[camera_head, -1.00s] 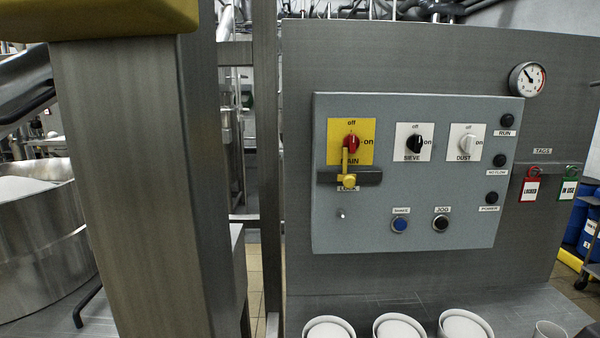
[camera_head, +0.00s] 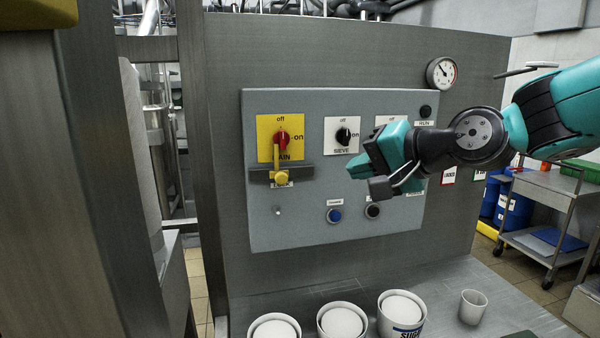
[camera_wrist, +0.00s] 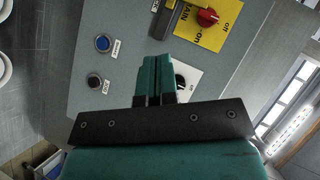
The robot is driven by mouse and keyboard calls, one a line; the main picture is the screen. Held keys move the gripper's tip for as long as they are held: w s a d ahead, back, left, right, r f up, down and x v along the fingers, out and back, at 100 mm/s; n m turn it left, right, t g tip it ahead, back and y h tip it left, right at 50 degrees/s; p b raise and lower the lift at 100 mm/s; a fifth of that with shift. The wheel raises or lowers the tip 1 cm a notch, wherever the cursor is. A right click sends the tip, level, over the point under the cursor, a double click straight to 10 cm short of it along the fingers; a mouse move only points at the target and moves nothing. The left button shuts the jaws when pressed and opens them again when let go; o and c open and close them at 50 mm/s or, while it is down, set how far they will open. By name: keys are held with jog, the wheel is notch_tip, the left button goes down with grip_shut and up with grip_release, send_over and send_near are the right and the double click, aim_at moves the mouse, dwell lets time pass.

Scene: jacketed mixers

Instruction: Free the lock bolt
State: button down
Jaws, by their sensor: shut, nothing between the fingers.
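The lock bolt is a yellow piece (camera_head: 280,176) with a round knob and an upright arm, on a dark bracket (camera_head: 262,175) under the red MAIN switch (camera_head: 282,139). The switch sits on a yellow plate; the bolt's arm reaches up to its handle. In the wrist view the red switch (camera_wrist: 207,17) shows at the top, with part of the dark bracket (camera_wrist: 170,20); the yellow knob is out of that view. My gripper (camera_head: 362,172) is right of the bolt, in front of the panel. Its fingers (camera_wrist: 153,62) are shut and empty, apart from the bolt.
The grey panel (camera_head: 262,225) also carries the black SIEVE switch (camera_head: 343,136), a blue button (camera_head: 334,215) and a black button (camera_head: 373,210). Several white tubs (camera_head: 342,320) and a cup (camera_head: 473,306) stand on the ledge below. A steel post (camera_head: 85,180) stands at left.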

jog(key=shift+w+r+m+t, duration=0.3)
jog(key=shift+w+r+m, duration=0.25)
jog(key=shift+w, duration=0.3)
jog(key=p, duration=0.5)
send_near(299, 173)
jog(key=a+r, duration=0.1)
jog(key=a, duration=0.2)
jog(key=a+f+p, duration=0.1)
jog(key=a+f, duration=0.1)
jog(key=a, duration=0.1)
jog(key=shift+s+a+p, duration=0.15)
jog(key=shift+a+p, duration=0.1)
jog(key=shift+p, duration=0.1)
